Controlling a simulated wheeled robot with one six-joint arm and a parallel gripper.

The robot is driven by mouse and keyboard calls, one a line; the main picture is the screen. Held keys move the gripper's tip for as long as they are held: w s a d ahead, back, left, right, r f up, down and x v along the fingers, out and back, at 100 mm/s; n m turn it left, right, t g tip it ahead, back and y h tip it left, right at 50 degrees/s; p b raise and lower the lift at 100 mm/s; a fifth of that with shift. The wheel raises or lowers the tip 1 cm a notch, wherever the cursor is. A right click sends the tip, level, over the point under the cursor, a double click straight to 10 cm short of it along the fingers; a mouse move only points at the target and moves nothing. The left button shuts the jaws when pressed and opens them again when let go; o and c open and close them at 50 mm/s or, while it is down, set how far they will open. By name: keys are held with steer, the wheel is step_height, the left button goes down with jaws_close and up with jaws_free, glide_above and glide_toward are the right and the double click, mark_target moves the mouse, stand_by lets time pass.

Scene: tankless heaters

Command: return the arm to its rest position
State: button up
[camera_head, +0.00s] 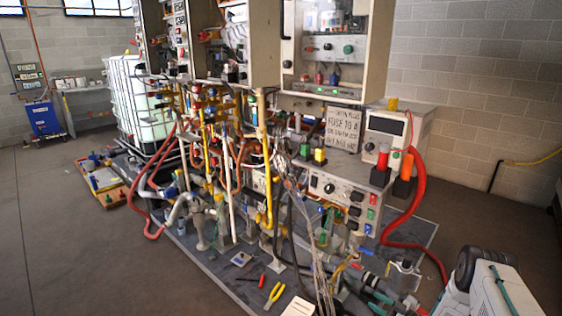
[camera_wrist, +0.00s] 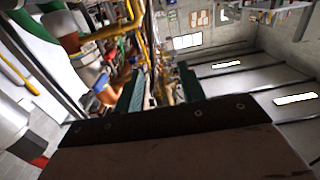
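My gripper (camera_wrist: 160,88) shows in the wrist view as two dark green fingers standing apart on a dark bar. Only background pipes and wall show between the fingers, and I see nothing held. A white arm section with a dark round joint (camera_head: 472,268), which looks like mine, is at the lower right of the head view. It is to the right of the equipment. I cannot make out my gripper clearly in the head view. The wrist view is tilted, with pipes on the left and a wall with bright windows on the right.
A crowded equipment stand with a control box (camera_head: 345,195), a thick red hose (camera_head: 417,190) and many pipes fills the middle. Yellow pliers (camera_head: 273,295) lie at its front. A white tank (camera_head: 128,100) and blue machine (camera_head: 43,118) stand left. Open floor (camera_head: 75,250) is at the left.

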steer(key=d+f+m+g+h, duration=0.1)
steer(key=d+f+m+h, duration=0.25)
steer(key=f+h, duration=0.35)
steer(key=d+r+m+g+h, duration=0.1)
steer(key=d+r+g+h, duration=0.2)
steer(key=d, duration=0.4)
steer(key=s+d+r+m+g+h, duration=0.1)
steer(key=s+r+m+g+h, duration=0.2)
steer(key=r, duration=0.9)
steer(key=s+d+r+m+g+h, duration=0.1)
steer(key=s+r+g+h, duration=0.25)
steer(key=r, duration=0.75)
steer(key=s+a+r+m+g, duration=0.1)
steer(key=s+a+r, duration=0.2)
steer(key=s+r, duration=0.35)
steer(key=s+a+r+g+y, duration=0.1)
steer(key=s+a+r, duration=0.3)
steer(key=r, duration=0.5)
steer(key=s+a+r+m+g, duration=0.1)
steer(key=s+a+r, duration=0.2)
steer(key=s+r, duration=0.35)
steer(key=s+a+r+t+y, duration=0.1)
steer(key=s+a+r, duration=0.5)
steer(key=s+r, duration=0.2)
steer(key=s+a+r+t+y, duration=0.1)
steer(key=s+a+r+t, duration=0.1)
steer(key=s+a+r, duration=0.5)
steer(key=shift+s+r+n, duration=0.35)
steer(key=shift+s+r, duration=0.5)
steer(key=shift+s, duration=1.45)
